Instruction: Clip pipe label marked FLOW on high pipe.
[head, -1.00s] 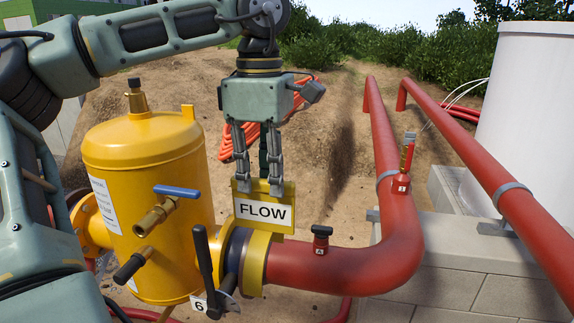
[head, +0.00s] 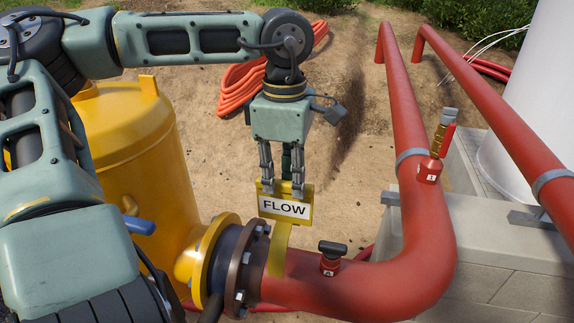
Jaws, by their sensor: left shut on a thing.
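The yellow pipe label (head: 299,218) with FLOW in black on white is upright. My left gripper (head: 283,190) points down and is shut on its top edge. A yellow strip (head: 279,252) below the plate overlaps the red pipe (head: 345,288) just right of the brown flange; I cannot tell whether it touches or grips the pipe. This pipe bends and runs away to the back. A second red pipe (head: 495,125) runs to its right. I cannot tell which is the high pipe. My right gripper is not in view.
A red valve with a black knob (head: 331,258) stands on the pipe just right of the label. A red and brass fitting (head: 435,155) is farther along. A yellow tank (head: 135,160) is at left, a block wall (head: 500,255) at right.

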